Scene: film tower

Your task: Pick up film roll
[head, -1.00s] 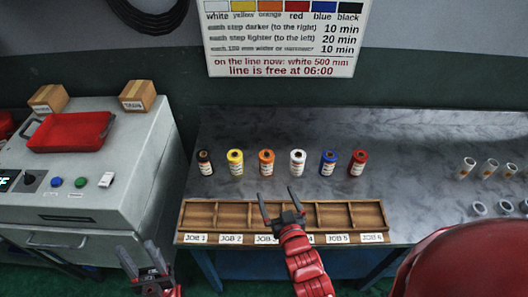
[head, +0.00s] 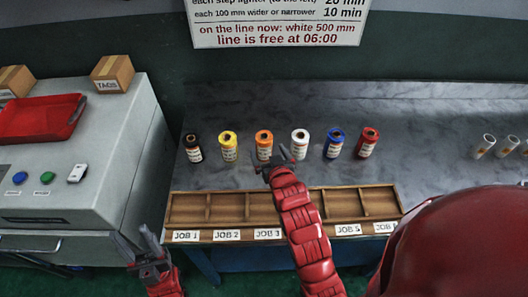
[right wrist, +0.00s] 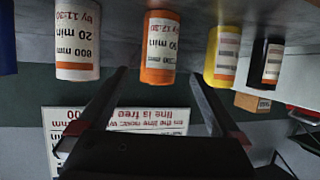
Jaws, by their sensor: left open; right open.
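Film rolls stand upright in a row on the grey table: black (head: 193,148), yellow (head: 228,146), orange (head: 264,144), white (head: 300,142), blue (head: 333,143) and red (head: 366,143). My right gripper (head: 277,157) is open and empty, just in front of the orange roll and partly covering its lower part. In the right wrist view, which is upside down, the orange roll (right wrist: 158,48) shows beyond and between the open fingers (right wrist: 155,85). The white roll (right wrist: 77,45) and the yellow roll (right wrist: 222,55) flank it. My left gripper (head: 142,246) is open and empty, low at the left.
A wooden tray (head: 172,213) with labelled JOB compartments lies along the table's front edge. A sign (head: 275,25) hangs behind.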

